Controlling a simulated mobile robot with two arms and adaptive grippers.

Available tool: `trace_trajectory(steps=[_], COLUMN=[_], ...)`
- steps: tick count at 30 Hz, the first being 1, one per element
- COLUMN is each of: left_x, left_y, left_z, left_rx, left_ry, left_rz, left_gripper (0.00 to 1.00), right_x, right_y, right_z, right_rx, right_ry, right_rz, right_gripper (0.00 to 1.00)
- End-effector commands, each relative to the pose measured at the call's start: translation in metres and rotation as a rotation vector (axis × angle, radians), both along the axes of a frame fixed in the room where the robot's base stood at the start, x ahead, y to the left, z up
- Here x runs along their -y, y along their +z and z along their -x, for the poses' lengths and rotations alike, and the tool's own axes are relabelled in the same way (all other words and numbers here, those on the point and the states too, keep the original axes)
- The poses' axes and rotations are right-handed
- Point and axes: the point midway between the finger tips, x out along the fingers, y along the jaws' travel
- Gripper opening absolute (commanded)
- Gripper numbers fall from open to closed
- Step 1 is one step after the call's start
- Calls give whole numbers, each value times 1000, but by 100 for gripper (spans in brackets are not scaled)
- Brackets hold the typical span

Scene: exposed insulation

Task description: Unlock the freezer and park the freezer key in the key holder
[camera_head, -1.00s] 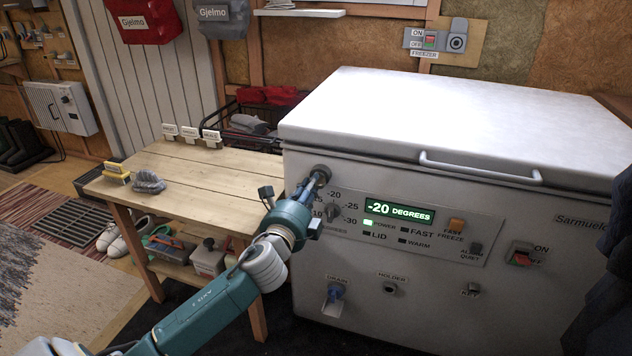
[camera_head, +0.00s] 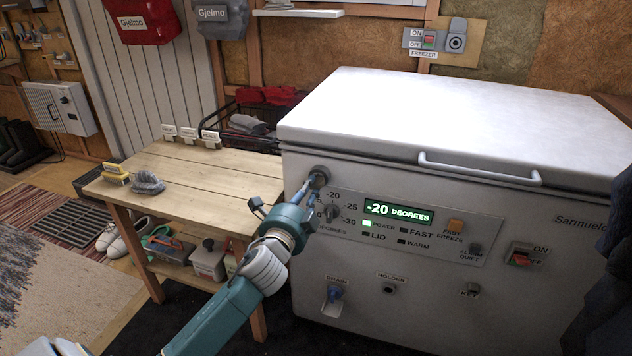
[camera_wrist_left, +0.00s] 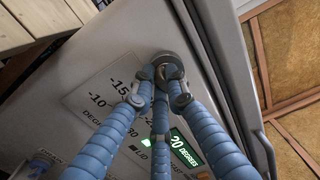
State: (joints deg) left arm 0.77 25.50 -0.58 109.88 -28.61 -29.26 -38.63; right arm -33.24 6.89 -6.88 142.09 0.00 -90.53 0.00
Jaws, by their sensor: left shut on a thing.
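The white chest freezer (camera_head: 420,115) stands at right with its lid down. Its round lock (camera_head: 320,174) is at the upper left of the front panel. My left gripper (camera_head: 316,181) is at this lock, its blue fingers closed together on the freezer key, which the fingers mostly hide. In the left wrist view the fingertips (camera_wrist_left: 164,88) meet right at the round metal lock (camera_wrist_left: 167,64). The key holder (camera_head: 389,287), a small dark round socket under a "HOLDER" label, is low on the front and looks empty. My right gripper is not in view.
A wooden table (camera_head: 205,180) stands left of the freezer, with a sponge (camera_head: 115,178) and a grey cloth (camera_head: 149,182) on it. A dial (camera_head: 331,213), green display (camera_head: 398,211), blue drain tap (camera_head: 335,294) and red switch (camera_head: 521,259) are on the front. Dark fabric (camera_head: 600,290) hangs at right.

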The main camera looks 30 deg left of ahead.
Motion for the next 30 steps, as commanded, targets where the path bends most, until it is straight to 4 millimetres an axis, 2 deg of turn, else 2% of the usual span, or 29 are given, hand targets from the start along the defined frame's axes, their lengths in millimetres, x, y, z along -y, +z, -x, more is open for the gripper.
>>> trace_trajectory(steps=[1, 17, 30], left_x=[14, 16, 18], left_y=[-13, -13, -9], left_z=[2, 9, 29], left_rx=[-17, -18, -15], left_ry=[-26, -25, -20], left_rz=[18, 18, 12], left_gripper=[0, 0, 0], right_x=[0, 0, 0], right_y=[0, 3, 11], right_z=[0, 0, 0], right_rx=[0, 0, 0], right_ry=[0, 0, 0], right_rz=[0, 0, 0], right_gripper=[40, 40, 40])
